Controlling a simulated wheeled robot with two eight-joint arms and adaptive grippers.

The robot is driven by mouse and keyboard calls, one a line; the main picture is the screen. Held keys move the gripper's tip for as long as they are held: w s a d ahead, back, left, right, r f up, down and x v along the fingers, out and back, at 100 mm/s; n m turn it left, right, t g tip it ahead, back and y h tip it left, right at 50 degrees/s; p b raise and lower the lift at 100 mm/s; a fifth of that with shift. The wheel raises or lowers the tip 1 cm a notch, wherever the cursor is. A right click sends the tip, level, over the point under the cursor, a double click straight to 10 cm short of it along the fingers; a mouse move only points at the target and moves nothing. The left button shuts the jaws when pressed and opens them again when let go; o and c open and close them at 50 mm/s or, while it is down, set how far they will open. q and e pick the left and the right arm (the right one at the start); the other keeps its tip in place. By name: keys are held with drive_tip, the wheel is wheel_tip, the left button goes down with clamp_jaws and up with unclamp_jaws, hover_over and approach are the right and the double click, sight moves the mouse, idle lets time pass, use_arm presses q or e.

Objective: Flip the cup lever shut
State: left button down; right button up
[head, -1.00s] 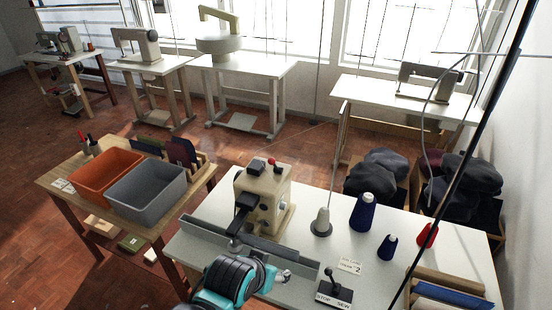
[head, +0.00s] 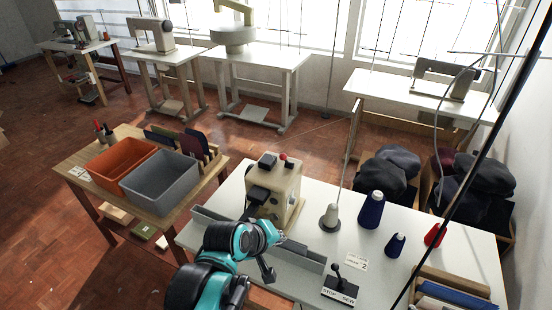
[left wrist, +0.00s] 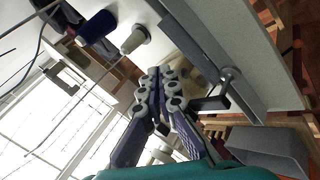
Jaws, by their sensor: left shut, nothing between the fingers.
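The beige buttonhole machine (head: 285,192) stands on the white table, with dark parts on its front and a small red knob (head: 284,157) on top. In the left wrist view a grey, round-ended lever-like piece (left wrist: 228,75) shows beside the grey rail; I cannot tell for certain whether it is the cup lever. My left gripper (head: 266,270) is in front of the machine, near the rail. In the left wrist view its fingers (left wrist: 168,80) are shut and empty, apart from that piece. My arm hides part of the machine's lower front. My right gripper is not in view.
A long grey rail (head: 305,258) runs along the table front. The STOP/SEW lever (head: 338,285), a grey cone (head: 330,217) and blue spools (head: 371,210) stand to the right. An orange bin (head: 115,163) and a grey bin (head: 160,180) are on the left side table.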

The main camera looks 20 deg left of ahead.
use_arm(q)
drive_tip(key=w+a+r+n+t+p, duration=0.2)
drive_tip(key=w+a+r+n, duration=0.2)
drive_tip(key=n, duration=0.7)
drive_tip(key=w+a+r+n+t+p, duration=0.1)
drive_tip(key=w+a+r+n, duration=0.3)
drive_tip(key=a+n, duration=0.4)
drive_tip(key=r+n+t, duration=0.1)
drive_tip(key=n, duration=0.3)
drive_tip(key=shift+w+a+p, duration=0.25)
drive_tip(key=shift+a+p, duration=0.05)
drive_tip(key=shift+p, duration=0.05)
drive_tip(key=b, duration=0.5)
approach(286, 161)
drive_tip(key=shift+w+a+f, duration=0.15)
drive_tip(key=shift+w+f, duration=0.65)
drive_tip(key=shift+f, duration=0.2)
drive_tip(key=shift+w+r, duration=0.2)
drive_tip(key=shift+w, duration=0.2)
